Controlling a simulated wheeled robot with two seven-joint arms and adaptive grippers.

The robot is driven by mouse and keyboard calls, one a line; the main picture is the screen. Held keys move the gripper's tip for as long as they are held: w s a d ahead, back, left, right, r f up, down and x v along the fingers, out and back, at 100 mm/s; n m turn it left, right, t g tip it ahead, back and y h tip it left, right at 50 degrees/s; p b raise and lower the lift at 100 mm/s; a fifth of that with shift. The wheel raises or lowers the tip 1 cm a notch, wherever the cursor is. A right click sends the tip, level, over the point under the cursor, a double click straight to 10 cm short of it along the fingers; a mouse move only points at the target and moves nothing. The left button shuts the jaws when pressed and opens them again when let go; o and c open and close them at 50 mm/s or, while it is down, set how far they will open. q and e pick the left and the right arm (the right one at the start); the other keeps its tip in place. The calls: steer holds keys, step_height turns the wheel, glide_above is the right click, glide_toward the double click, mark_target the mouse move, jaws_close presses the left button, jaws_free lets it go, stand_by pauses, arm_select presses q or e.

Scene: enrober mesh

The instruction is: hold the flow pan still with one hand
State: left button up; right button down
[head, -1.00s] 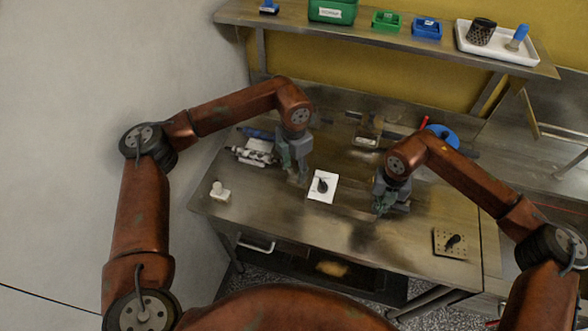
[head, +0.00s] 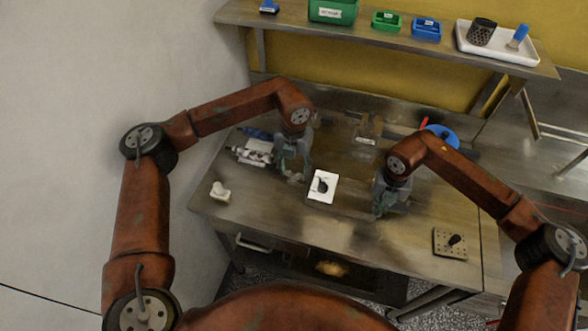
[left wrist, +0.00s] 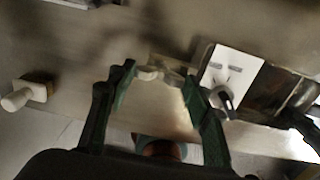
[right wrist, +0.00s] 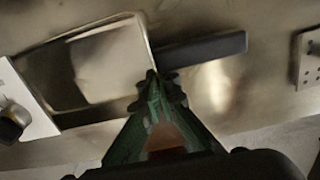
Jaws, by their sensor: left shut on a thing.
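A shallow metal pan (right wrist: 95,65) with a raised rim, which I take to be the flow pan, lies on the bench in the right wrist view. A dark bar (right wrist: 200,48) runs right from beside its corner. My right gripper (right wrist: 160,85) has its fingertips together near that corner; I cannot tell whether they touch it. The right gripper (head: 380,210) is on the right in the head view. My left gripper (left wrist: 160,80) has its fingers apart around a small pale thing (left wrist: 152,74), unclear to me. The left gripper (head: 294,176) is low over the bench in the head view.
A white plate (head: 322,187) with a black knob lies between my grippers. A perforated plate (head: 442,250) with a black knob is at right; a small white object (head: 220,192) is at left. A shelf (head: 400,42) with bins crosses above.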

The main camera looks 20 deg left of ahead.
mark_target(294, 172)
stand_by(0.4)
arm_select(q)
steer(key=o, duration=1.2)
steer(key=shift+c, duration=0.2)
steer(key=shift+r, duration=0.1)
step_height(294, 172, up, 12)
arm_select(e)
steer(key=c, duration=2.1)
jaws_free()
